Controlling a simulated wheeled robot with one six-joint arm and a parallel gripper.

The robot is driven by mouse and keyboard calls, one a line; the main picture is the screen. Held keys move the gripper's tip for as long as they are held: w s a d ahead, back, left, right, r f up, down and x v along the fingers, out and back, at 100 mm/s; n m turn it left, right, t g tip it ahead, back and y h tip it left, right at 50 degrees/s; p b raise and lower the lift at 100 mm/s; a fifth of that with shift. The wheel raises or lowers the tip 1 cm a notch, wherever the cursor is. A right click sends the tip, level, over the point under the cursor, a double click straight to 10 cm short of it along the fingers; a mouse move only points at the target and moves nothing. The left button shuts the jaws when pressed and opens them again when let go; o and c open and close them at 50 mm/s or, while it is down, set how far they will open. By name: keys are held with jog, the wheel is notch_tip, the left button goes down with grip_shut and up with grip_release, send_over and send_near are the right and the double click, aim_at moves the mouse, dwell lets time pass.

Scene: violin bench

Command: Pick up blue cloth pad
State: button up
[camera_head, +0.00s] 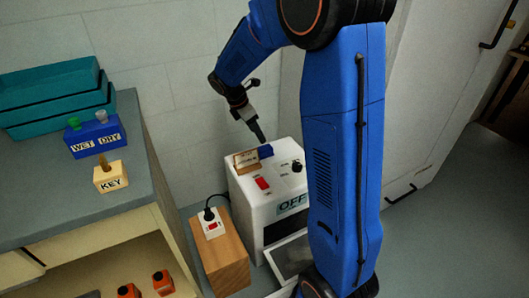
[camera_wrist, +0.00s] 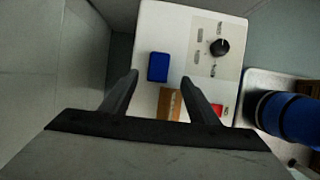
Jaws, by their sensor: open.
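The blue cloth pad (camera_wrist: 158,67) is a small blue block on top of the white machine (camera_wrist: 146,28) in the wrist view. It also shows in the head view (camera_head: 265,151), at the back of the machine's top. My gripper (camera_wrist: 160,77) is open, with a finger on either side of the picture's middle. The pad lies just beyond the fingertips and between their lines, and nothing is held. In the head view my gripper (camera_head: 260,138) points down just above the pad. I cannot tell the exact gap between them.
A brown labelled piece (camera_head: 247,166) is beside the pad. The machine top also has a red switch (camera_head: 262,183) and a black knob (camera_head: 297,166). A wooden box with a plug (camera_head: 225,262) stands left of the machine. A bench holds a blue WET/DRY holder (camera_head: 93,137) and KEY block (camera_head: 110,178).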

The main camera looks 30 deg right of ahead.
aim_at(264, 148)
jog(key=shift+x, duration=4.55)
jog(key=shift+w+a, duration=0.1)
jog(key=shift+a, duration=0.05)
jog(key=c, duration=1.2)
notch_tip(264, 148, up, 10)
jog(key=shift+f, duration=0.1)
jog(key=o, duration=0.4)
jog(key=shift+c, duration=1.2)
